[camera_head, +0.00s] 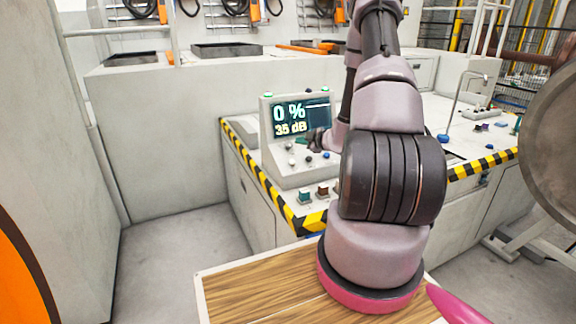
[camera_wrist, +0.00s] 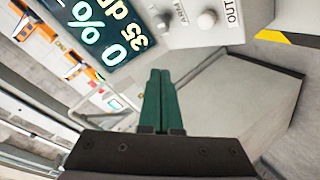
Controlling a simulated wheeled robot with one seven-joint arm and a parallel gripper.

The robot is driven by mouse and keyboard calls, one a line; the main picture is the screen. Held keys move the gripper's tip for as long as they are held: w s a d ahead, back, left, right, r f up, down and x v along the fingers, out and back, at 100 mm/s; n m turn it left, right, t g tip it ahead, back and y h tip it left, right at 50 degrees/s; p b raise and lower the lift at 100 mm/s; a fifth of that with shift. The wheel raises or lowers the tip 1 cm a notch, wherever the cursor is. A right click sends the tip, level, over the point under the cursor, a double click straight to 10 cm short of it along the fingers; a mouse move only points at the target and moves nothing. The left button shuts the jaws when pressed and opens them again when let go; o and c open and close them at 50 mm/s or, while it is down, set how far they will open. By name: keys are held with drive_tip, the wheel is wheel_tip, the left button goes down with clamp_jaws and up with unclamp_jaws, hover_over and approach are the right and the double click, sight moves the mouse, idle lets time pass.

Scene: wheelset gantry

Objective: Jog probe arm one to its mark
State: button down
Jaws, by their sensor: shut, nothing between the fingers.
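The control console (camera_head: 298,178) has a sloped face and a screen (camera_head: 301,118) reading "0 %" and "35 dB". The screen shows rotated in the wrist view (camera_wrist: 100,30). Small knobs or buttons (camera_head: 292,160) sit below it. In the head view my gripper (camera_head: 308,144) is small and partly hidden by my arm. I cannot tell whether it touches anything. No probe arm is clearly identifiable.
The console stands on a bench edged with black-yellow tape (camera_head: 262,178). A large wheel disc (camera_head: 552,140) is at right. A grey wall (camera_head: 150,140) stands at left, with clear floor (camera_head: 178,250) before it.

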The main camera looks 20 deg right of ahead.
sight(292, 162)
drive_tip(key=shift+s+d+f, duration=0.1)
drive_tip(key=shift+f, duration=0.1)
drive_tip(key=shift+w+f, duration=0.65)
drive_tip(key=shift+f, duration=0.7)
drive_tip(key=shift+w+f, duration=0.6)
drive_tip(key=shift+f, duration=0.7)
drive_tip(key=shift+w+f, duration=0.65)
drive_tip(key=shift+f, duration=0.7)
drive_tip(key=shift+f, duration=0.1)
drive_tip(key=shift+w+f, duration=0.15)
drive_tip(key=shift+f, duration=0.1)
